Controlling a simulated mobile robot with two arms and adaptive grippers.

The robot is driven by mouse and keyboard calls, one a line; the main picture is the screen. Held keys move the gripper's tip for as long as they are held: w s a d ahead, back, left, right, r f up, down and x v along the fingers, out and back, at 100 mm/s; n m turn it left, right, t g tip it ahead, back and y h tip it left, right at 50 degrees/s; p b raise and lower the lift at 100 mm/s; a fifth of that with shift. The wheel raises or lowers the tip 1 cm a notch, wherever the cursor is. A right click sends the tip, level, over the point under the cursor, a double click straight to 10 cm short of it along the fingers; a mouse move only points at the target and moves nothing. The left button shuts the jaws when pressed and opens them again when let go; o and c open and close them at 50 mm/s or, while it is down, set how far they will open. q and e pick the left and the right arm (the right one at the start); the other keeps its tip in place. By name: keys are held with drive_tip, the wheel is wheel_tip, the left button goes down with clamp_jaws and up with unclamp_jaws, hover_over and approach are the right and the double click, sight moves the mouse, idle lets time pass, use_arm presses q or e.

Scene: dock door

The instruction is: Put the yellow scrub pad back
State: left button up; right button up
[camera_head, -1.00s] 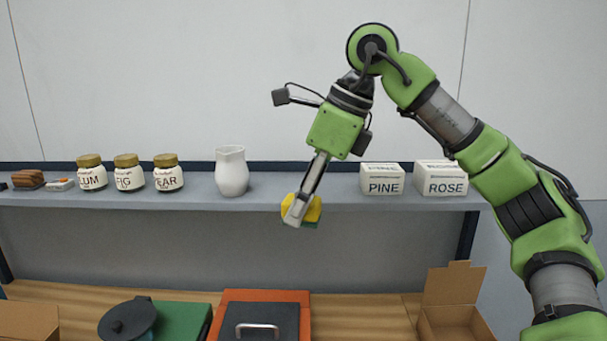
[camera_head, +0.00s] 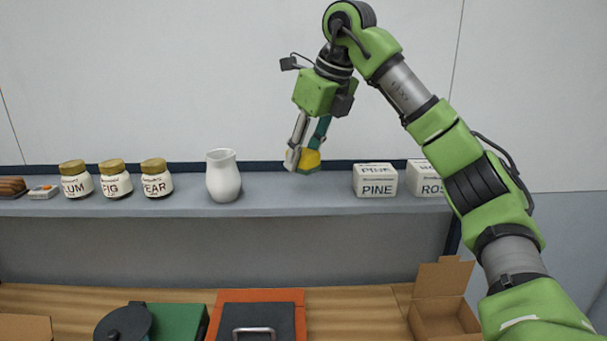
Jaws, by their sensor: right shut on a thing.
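The yellow scrub pad (camera_head: 311,158) has a green underside and is held between the fingers of my right gripper (camera_head: 303,162). The gripper is shut on it and points down. The pad is at the height of the grey shelf's (camera_head: 290,199) back edge, in the gap between the white jug and the PINE box. I cannot tell whether it touches the shelf; it looks slightly above it. My left gripper is not in view.
On the shelf stand a white jug (camera_head: 223,177), a PINE box (camera_head: 375,181), a ROSE box (camera_head: 425,178) and labelled jars (camera_head: 114,180). Below, the wooden counter (camera_head: 360,318) holds an orange-edged case (camera_head: 230,297), a green item (camera_head: 178,324) and an open cardboard box (camera_head: 440,315).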

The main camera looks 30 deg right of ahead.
sight(300, 191)
drive_tip(key=shift+w+d+f+p, duration=0.3)
drive_tip(key=shift+w+f, duration=0.1)
drive_tip(key=shift+f, duration=0.15)
drive_tip(key=shift+w+d+f+p, duration=0.15)
drive_tip(key=shift+w+d+f, duration=0.2)
drive_tip(key=shift+f, duration=0.2)
drive_tip(key=shift+w+d+f, duration=0.25)
drive_tip(key=shift+f, duration=0.25)
drive_tip(key=f, duration=0.2)
drive_tip(key=f+p, duration=0.1)
drive_tip(key=shift+w+d+f, duration=0.1)
drive_tip(key=shift+w+f, duration=0.1)
drive_tip(key=shift+w, duration=0.05)
drive_tip(key=shift+f, duration=0.2)
drive_tip(key=shift+f, duration=0.1)
drive_tip(key=o, duration=1.1)
